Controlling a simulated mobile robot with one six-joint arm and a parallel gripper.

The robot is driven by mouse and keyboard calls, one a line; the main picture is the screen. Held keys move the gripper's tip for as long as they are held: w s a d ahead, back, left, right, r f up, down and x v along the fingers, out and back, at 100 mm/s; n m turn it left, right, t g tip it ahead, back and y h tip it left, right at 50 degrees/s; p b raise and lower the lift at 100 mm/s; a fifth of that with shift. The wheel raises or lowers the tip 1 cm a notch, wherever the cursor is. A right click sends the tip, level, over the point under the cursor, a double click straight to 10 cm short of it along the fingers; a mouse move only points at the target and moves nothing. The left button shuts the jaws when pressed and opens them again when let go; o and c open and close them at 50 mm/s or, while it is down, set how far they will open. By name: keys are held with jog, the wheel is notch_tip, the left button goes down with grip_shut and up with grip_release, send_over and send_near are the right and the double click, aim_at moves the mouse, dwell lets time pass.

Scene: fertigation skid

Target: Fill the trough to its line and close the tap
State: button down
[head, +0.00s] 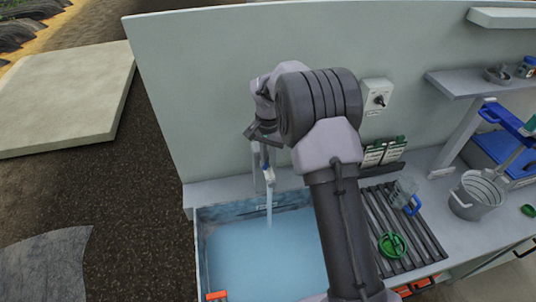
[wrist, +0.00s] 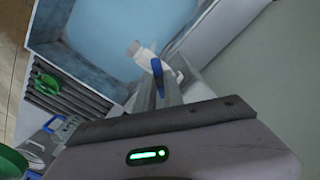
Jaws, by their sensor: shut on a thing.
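The trough (head: 199,240) stands in the bench in the head view and holds blue water (head: 255,262). A stream (head: 269,207) runs from the tap (head: 268,175) at its back wall into the water. The trough also shows at the top of the wrist view (wrist: 62,58). My gripper (wrist: 163,78) is shut on the tap's blue lever (wrist: 157,67), beside the pale tap body (wrist: 140,51). In the head view my arm hides part of the gripper and the trough's right side. I cannot make out the fill line clearly.
Right of the trough, a slatted drainer (head: 405,222) carries a green round item (head: 392,245) and a clear jug with a blue handle (head: 405,193). A grey bucket (head: 472,197) stands further right. A switch box (head: 377,93) is on the back panel. A shelf (head: 470,83) juts out at right.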

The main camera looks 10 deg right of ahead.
jog(key=shift+n+p, duration=0.35)
jog(key=shift+n, duration=0.65)
jog(key=c, duration=1.4)
grip_release()
jog(key=shift+c, duration=0.2)
notch_tip(320, 180, up, 18)
jog(key=p, duration=0.2)
jog(key=shift+f+p, duration=0.25)
jog(key=shift+p, duration=0.1)
